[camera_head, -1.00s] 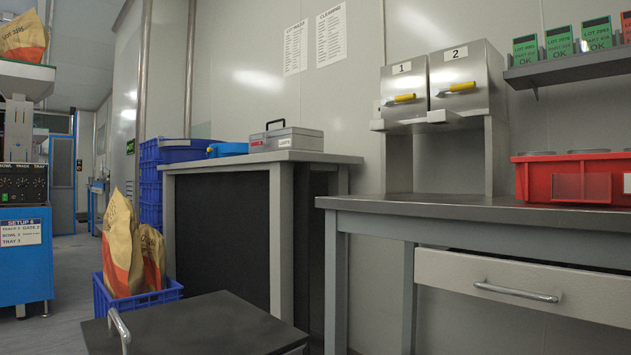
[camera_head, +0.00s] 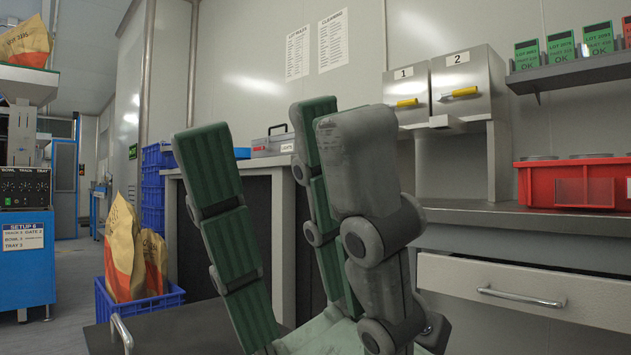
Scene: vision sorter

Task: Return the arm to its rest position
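My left gripper (camera_head: 272,150) rises from the bottom middle of the head view, close to the camera. Its several jointed fingers, green-padded with grey links, point upward. The fingers stand apart with a wide gap between them, and nothing is held in the gap. The gripper hides part of the grey bench and most of the blue item on it. My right gripper is not in view.
A steel table (camera_head: 540,218) with a drawer (camera_head: 510,283) stands at the right, with a red bin rack (camera_head: 575,182) on it. A blue crate (camera_head: 150,303) holds paper bags (camera_head: 124,250) at the left. A dark cart top (camera_head: 190,325) lies low in front.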

